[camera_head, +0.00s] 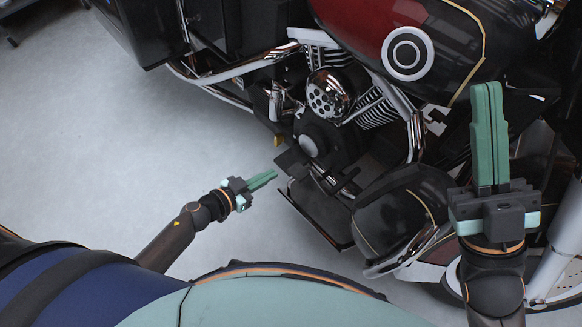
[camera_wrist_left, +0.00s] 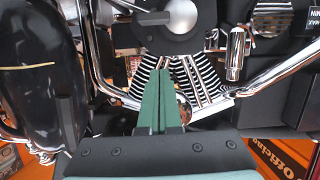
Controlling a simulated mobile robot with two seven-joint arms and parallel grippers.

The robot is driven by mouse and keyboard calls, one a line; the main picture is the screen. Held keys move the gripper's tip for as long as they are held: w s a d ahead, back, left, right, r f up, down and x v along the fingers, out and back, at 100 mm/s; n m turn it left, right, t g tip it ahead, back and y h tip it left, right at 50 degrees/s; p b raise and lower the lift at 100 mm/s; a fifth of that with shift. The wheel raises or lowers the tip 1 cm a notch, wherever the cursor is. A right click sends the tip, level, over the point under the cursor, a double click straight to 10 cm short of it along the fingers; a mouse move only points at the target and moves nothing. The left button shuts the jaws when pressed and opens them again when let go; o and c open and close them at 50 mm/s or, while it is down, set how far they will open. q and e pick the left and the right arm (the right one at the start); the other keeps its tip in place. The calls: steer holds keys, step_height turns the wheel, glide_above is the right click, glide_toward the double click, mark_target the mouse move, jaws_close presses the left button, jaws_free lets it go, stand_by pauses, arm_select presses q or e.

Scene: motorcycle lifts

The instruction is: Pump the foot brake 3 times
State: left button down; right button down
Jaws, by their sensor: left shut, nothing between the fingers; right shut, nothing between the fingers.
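The motorcycle (camera_head: 330,130) stands across the upper right of the head view. A dark pedal-like block (camera_head: 292,160), which looks like the foot brake, juts out low on its near side, beside the engine. My left gripper (camera_head: 274,175) is shut and empty, its green fingers pointing at that block from the lower left. I cannot tell whether the tips touch it. In the left wrist view the shut fingers (camera_wrist_left: 165,75) point towards the engine; the pedal is not clearly made out there. My right gripper (camera_head: 487,88) is shut and empty, fingers upward, in front of the motorcycle's right part.
A dark flat footboard (camera_head: 316,212) and a rounded black guard (camera_head: 403,212) lie low beside the engine. Chrome pipes (camera_head: 235,72) run to the left. The grey floor (camera_head: 100,140) at left is clear.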

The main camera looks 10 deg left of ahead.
mark_target(291, 172)
arm_select(q)
steer(key=shift+a+r, duration=0.1)
steer(key=shift+a, duration=0.1)
stand_by(0.3)
